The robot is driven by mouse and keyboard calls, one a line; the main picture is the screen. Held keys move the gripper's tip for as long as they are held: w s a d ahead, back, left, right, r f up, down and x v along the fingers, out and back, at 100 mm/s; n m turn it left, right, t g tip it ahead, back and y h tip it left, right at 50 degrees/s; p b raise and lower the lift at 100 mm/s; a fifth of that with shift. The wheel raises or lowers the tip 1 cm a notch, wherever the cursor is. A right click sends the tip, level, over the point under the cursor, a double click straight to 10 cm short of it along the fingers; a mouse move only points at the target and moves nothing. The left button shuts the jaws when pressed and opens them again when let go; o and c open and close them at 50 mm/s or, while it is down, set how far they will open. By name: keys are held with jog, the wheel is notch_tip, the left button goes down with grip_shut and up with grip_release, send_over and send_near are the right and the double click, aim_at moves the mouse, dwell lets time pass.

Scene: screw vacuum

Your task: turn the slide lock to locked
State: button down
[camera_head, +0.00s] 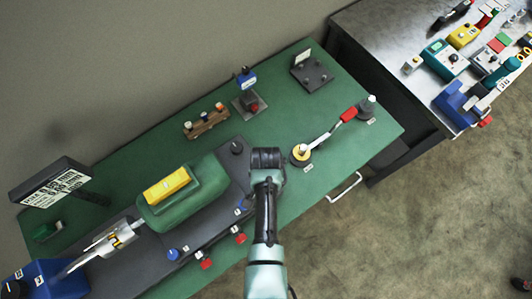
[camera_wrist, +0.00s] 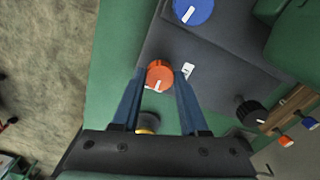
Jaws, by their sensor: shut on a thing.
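An orange round knob (camera_wrist: 159,72), apparently the slide lock, stands on the dark base plate (camera_wrist: 205,58) in the wrist view. A white mark on its top points toward my gripper and slightly left. A small white label lies just right of it; I cannot read it. My gripper (camera_wrist: 159,80) has its two blue fingers on either side of the knob, shut on it. In the head view my wrist (camera_head: 267,158) hangs over the plate's right end, and the fingers and the orange knob are hidden under it.
A blue knob (camera_wrist: 193,10) and a black knob (camera_wrist: 251,112) stand nearby on the plate. The green machine body (camera_head: 195,195) with a yellow block is to the left. A red-handled lever (camera_head: 325,135) lies to the right.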

jog(key=shift+m, duration=0.4)
jog(key=shift+c, duration=2.2)
grip_release()
notch_tip(320, 180, up, 13)
jog(key=shift+b, duration=0.45)
